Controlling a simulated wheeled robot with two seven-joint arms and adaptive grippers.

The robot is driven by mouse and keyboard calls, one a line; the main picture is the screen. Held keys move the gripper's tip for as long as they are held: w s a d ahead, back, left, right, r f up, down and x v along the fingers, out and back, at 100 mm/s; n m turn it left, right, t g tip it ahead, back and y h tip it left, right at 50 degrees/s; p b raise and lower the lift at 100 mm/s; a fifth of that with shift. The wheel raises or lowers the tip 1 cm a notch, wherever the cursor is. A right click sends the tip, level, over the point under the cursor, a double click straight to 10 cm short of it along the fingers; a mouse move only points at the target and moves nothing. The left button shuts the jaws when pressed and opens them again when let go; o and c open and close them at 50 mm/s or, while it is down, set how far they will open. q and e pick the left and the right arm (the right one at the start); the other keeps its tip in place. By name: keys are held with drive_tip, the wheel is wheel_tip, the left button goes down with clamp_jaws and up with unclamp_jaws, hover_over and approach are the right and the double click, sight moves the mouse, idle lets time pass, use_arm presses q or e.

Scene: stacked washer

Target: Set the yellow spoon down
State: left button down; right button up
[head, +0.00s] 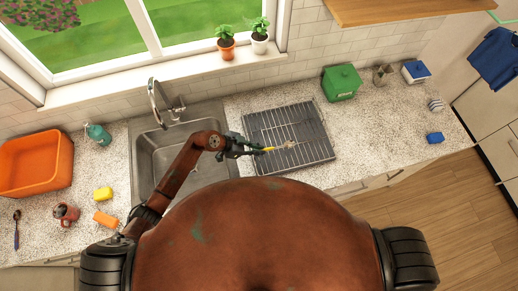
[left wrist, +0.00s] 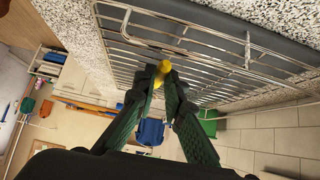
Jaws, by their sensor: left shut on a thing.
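The yellow spoon (head: 274,148) sticks out from the fingertips of my left gripper (head: 257,150). It points right over the wire dish rack (head: 312,124). In the left wrist view the green fingers of my left gripper (left wrist: 163,88) are closed around the yellow spoon (left wrist: 164,66), seen nearly end-on. The rack's wires (left wrist: 225,72) lie just beyond it. I cannot tell whether the spoon touches the wires. My right gripper is not in view.
The metal sink (head: 165,155) with its tap (head: 157,100) lies left of the rack. A green box (head: 341,83) stands behind the rack's right side. Several small items and an orange tub (head: 38,165) are at the left. Counter right of the rack is mostly clear.

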use_arm(q)
drive_tip(key=shift+f, duration=0.2)
drive_tip(key=shift+f, duration=0.35)
drive_tip(key=c, duration=2)
unclamp_jaws()
drive_tip(key=shift+r, duration=0.1)
drive_tip(key=shift+r, duration=0.3)
drive_tip(key=shift+b+v, duration=0.75)
drive_tip(key=shift+v, duration=5.4)
drive_tip(key=shift+d+r, duration=0.1)
drive_tip(key=shift+d, duration=0.05)
